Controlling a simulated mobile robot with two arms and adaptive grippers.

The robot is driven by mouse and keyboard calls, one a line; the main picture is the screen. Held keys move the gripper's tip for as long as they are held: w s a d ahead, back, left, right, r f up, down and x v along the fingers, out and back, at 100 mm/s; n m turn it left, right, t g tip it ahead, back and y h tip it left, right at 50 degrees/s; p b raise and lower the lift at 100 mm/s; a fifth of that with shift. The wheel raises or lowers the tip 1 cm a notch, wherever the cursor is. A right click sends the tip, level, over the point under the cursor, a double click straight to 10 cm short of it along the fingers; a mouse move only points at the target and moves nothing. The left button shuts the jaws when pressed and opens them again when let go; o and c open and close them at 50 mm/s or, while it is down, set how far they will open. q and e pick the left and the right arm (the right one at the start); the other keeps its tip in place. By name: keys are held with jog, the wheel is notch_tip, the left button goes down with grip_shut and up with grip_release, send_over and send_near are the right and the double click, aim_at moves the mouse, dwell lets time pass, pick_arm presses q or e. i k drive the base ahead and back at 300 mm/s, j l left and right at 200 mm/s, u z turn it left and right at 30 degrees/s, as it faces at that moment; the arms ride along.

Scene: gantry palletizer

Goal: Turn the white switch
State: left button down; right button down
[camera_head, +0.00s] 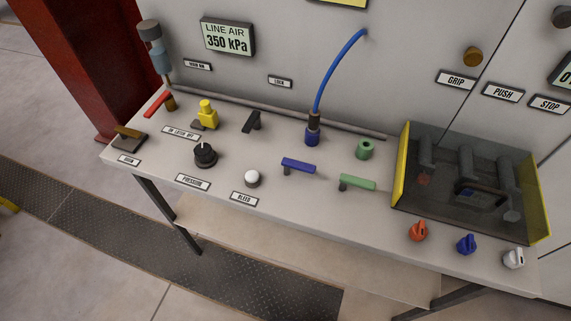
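The white switch (513,258) is a small rotary knob with a raised grip and a dark mark. It sits at the front right corner of the grey bench, right of a blue knob (466,243) and an orange knob (418,230) of similar shape. A white round button (252,178) is a separate thing near the middle of the bench, behind the BLEED label. Neither of my grippers shows in the head view.
The bench (320,212) also carries a yellow-sided bin (400,165) behind the knobs, a green lever (358,183), a blue lever (299,165), a black PRESSURE knob (205,155) and a blue hose (338,70). A grey panel stands behind. The floor in front is clear.

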aim_at(514, 259)
jog(key=z, duration=2)
jog(key=k+l+u, duration=0.25)
jog(key=u, duration=0.15)
